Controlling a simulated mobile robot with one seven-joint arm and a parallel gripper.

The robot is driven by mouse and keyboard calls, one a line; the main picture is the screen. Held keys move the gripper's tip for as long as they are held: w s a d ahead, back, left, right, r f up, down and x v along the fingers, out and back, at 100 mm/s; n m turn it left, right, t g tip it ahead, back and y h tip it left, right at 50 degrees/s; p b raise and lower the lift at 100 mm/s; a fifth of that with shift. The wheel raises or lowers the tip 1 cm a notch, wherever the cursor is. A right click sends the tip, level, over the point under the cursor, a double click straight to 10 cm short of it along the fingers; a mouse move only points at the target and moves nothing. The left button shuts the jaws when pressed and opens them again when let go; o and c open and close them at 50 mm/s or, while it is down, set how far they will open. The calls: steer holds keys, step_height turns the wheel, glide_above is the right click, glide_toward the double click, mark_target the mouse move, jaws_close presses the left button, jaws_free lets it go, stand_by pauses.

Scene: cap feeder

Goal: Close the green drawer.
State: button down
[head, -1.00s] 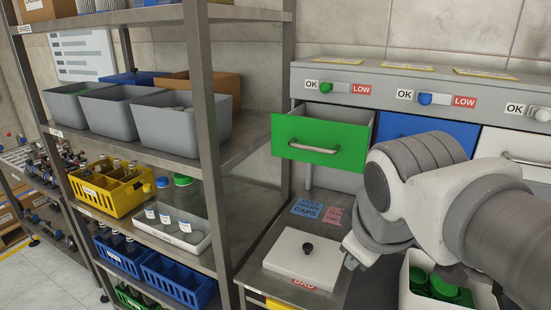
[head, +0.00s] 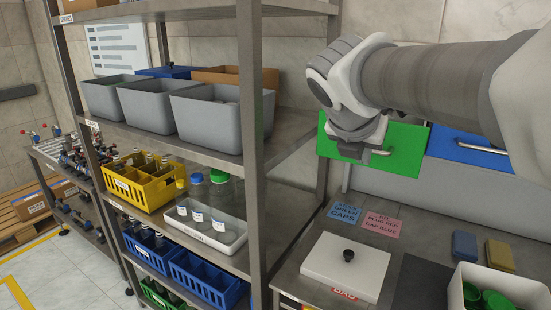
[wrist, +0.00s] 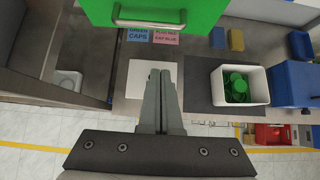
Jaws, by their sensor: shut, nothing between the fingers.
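The green drawer (head: 405,148) shows its front panel at the upper right of the head view, with its bar handle (head: 381,152) partly behind my gripper. How far it stands out is hard to tell here, as my arm covers its top. My gripper (head: 350,150) is shut and empty, in front of the left part of the panel. The green front (wrist: 205,15) and its handle (wrist: 150,23) also fill the top of the wrist view. There the shut fingers (wrist: 160,75) lie below the handle in the picture. I cannot tell whether they touch the panel.
A blue drawer (head: 465,148) is right of the green one. A metal shelf rack with grey bins (head: 215,120) stands close on the left. Below are a white lidded box (head: 335,272) and a white bin of green caps (head: 520,283). The counter between has some free room.

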mark_target(374, 165)
steer(key=w+d+r+b+x, duration=0.1)
steer(key=r+x, duration=0.1)
steer(key=x, duration=1)
steer(key=shift+w+d+f+b, duration=0.25)
steer(key=shift+w+f+b, duration=0.1)
steer(key=shift+w, duration=0.2)
steer(key=shift+r, duration=0.1)
steer(key=shift+w+d+r+p, duration=0.15)
steer(key=shift+w+d+p, duration=0.35)
steer(key=shift+p, duration=0.35)
steer(key=w+d+p, duration=0.2)
steer(key=w+p, duration=0.1)
steer(key=w+d+p, duration=0.2)
steer(key=w+p, duration=0.2)
steer(key=w+d+p, duration=0.2)
steer(key=w+p, duration=0.1)
steer(key=p, duration=0.1)
steer(key=shift+w+d, duration=0.25)
steer(key=shift+d, duration=0.15)
steer(key=shift+w+d+p, duration=0.3)
steer(key=shift+w+p, duration=0.2)
steer(key=shift+w, duration=0.05)
steer(key=shift+w+d, duration=0.1)
